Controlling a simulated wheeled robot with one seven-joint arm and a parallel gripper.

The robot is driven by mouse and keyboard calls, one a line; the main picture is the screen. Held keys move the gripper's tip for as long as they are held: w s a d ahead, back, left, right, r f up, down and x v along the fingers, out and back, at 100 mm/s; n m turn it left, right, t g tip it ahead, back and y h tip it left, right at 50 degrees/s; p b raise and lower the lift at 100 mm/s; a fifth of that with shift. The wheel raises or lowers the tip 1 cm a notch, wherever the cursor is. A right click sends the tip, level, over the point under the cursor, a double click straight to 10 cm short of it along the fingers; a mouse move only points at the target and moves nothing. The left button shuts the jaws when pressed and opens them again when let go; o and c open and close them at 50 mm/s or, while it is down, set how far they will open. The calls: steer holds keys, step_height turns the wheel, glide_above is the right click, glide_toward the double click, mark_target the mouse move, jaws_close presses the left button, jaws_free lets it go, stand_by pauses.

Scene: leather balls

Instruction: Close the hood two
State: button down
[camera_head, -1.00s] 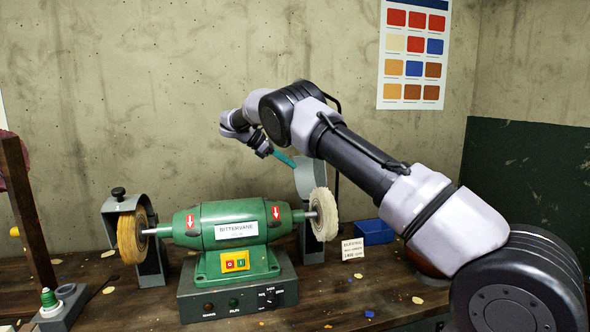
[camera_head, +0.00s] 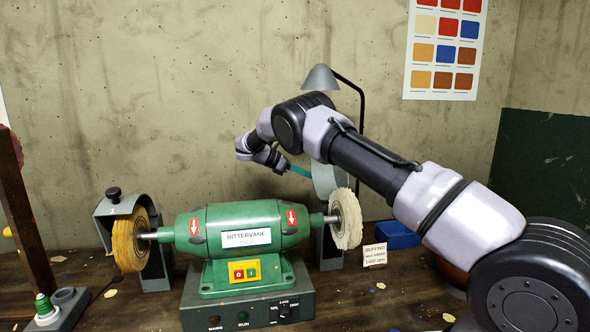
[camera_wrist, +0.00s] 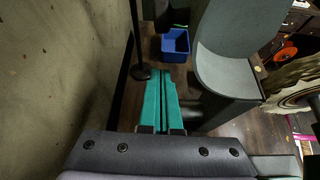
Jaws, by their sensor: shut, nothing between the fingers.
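The green bench grinder (camera_head: 245,228) has a wheel at each end. The grey curved hood by the right, white buffing wheel (camera_head: 346,218) stands raised up behind it (camera_head: 327,182), leaving that wheel uncovered. This hood also fills the upper right of the wrist view (camera_wrist: 235,75). The left hood (camera_head: 122,207), with a black knob, sits over the yellow wheel (camera_head: 130,240). My gripper has teal fingers (camera_head: 299,171) shut together and empty, behind the grinder near the raised hood. In the wrist view the fingers (camera_wrist: 162,98) lie just left of the hood; whether they touch it is unclear.
A concrete wall (camera_wrist: 65,75) is close on the left in the wrist view. A lamp (camera_head: 322,78) on a thin black post stands behind my arm. A blue bin (camera_wrist: 175,43) and a small sign (camera_head: 375,254) are on the bench to the right.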

steer(key=d+r, duration=0.2)
steer(key=r, duration=0.1)
steer(key=shift+w+d, duration=0.15)
steer(key=shift+d, duration=0.1)
stand_by(0.4)
